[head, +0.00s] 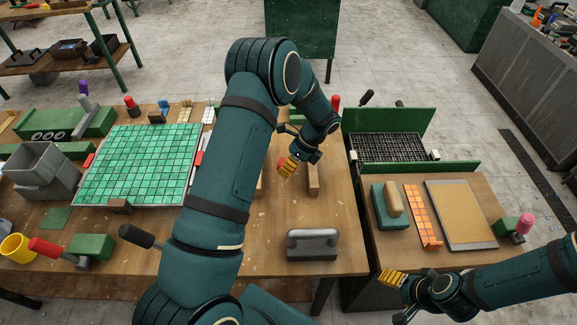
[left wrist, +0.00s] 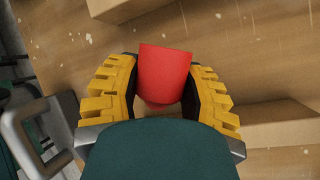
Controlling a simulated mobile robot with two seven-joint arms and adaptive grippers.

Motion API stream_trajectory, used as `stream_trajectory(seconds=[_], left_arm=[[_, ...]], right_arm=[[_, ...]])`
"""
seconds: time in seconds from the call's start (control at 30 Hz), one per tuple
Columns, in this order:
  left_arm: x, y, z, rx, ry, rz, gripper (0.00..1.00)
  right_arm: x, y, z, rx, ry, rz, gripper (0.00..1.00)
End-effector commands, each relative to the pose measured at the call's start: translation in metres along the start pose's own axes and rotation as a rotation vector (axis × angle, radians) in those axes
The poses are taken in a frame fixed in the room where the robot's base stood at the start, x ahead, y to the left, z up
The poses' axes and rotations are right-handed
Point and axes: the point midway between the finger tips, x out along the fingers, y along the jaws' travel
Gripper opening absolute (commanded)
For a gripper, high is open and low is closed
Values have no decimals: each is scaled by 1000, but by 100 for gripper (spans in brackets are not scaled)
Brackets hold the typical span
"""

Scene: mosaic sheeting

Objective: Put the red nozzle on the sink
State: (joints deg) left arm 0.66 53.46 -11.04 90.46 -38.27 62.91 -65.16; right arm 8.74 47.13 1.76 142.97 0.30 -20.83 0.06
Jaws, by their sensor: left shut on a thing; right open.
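My left gripper (head: 289,167) is shut on the red nozzle (left wrist: 166,73), which sits between the yellow fingers in the left wrist view. In the head view only a small red part of the nozzle (head: 281,161) shows past the fingers. It is held over the wooden table, near two wooden blocks. I cannot name a sink for certain; a green-walled trough with a dark mesh floor (head: 390,147) stands to the right of the left gripper. My right gripper (head: 393,279) is open and empty near the front of the right-hand table.
A wooden block (head: 313,180) lies beside the left gripper. A grey handled tool (head: 312,244) lies at the table's front. A green tile sheet (head: 140,165) is on the left. The right table holds an orange tile strip (head: 422,215) and a framed board (head: 460,213).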

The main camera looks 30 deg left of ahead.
Motion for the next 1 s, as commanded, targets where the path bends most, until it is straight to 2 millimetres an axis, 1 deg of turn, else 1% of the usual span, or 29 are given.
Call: stream_trajectory(seconds=[0.13, 0.27, 0.3, 0.33, 0.37, 0.63, 0.77, 0.87, 0.97, 1.0], left_arm=[[4, -2, -2, 0, 0, 0, 6], [4, -2, -2, 0, 0, 0, 6], [4, -2, -2, 0, 0, 0, 57], [4, -2, -2, 0, 0, 0, 68], [4, -2, -2, 0, 0, 0, 71], [4, -2, -2, 0, 0, 0, 71], [-2, 0, 1, 0, 0, -1, 71], [-12, 3, 4, -1, 0, -3, 71], [-30, 2, 3, 0, -1, -4, 71], [-39, 2, 3, -1, 0, -5, 71]], right_arm=[[4, 1, 0, 0, 0, 1, 65], [4, 1, 0, 0, 0, 1, 65], [3, 1, 0, 0, 0, 1, 65], [3, 1, 0, 0, 0, 1, 65], [3, 1, 0, 0, 0, 1, 65], [3, 1, 0, 0, 0, 1, 65], [-1, 0, 0, 0, 0, 0, 65], [-8, -2, -1, 1, 0, -1, 65], [-4, -1, 0, 0, 0, -1, 65], [-4, -1, 0, 0, -1, -1, 65]])
